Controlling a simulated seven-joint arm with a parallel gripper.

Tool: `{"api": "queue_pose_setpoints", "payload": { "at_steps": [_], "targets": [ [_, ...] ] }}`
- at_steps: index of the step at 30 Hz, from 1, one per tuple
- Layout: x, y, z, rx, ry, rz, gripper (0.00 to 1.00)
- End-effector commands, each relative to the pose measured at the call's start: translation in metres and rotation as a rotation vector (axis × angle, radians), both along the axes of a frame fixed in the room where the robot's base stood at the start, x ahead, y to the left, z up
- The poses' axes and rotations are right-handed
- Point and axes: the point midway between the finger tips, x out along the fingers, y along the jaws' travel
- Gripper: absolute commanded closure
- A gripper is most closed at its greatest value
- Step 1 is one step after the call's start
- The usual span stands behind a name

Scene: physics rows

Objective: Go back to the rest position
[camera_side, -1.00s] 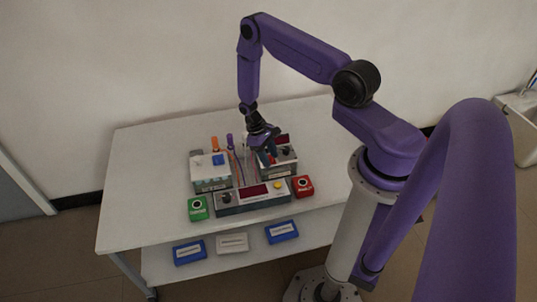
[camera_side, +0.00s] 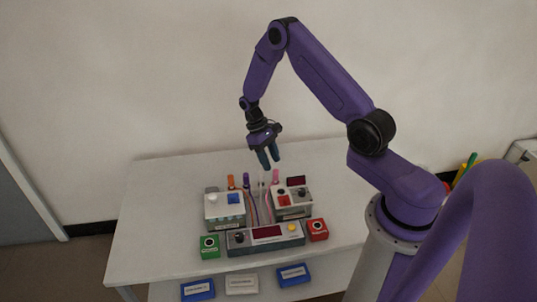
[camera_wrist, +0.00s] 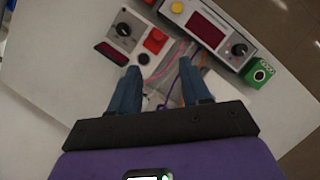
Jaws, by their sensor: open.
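My gripper (camera_side: 268,158) is open and empty. In the side view it hangs above the back of the instruments on the white table (camera_side: 155,215), its blue fingers pointing down and apart from everything below. In the wrist view my gripper (camera_wrist: 160,95) shows two separated blue fingers, with table and coloured leads between and beyond them. The rest position itself is not marked in any view.
Below stand a left box (camera_side: 224,210) with a blue button, a right box (camera_side: 291,202) with a red button, a long front console (camera_side: 266,237), a green box (camera_side: 210,247) and a red box (camera_side: 317,230). Several upright coloured plugs (camera_side: 246,181) stand behind. The space above is clear.

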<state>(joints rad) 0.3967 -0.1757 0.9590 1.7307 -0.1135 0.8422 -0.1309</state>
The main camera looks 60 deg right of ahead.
Motion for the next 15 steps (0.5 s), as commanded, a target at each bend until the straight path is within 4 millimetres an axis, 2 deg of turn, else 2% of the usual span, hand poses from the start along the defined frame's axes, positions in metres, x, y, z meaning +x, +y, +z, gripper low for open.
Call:
{"api": "queue_pose_setpoints", "payload": {
  "at_steps": [6,15],
  "targets": [
    [0.006,0.000,0.015,0.001,0.000,0.000,0.53],
    [0.006,0.000,0.016,0.000,0.001,0.000,0.53]
  ]
}}
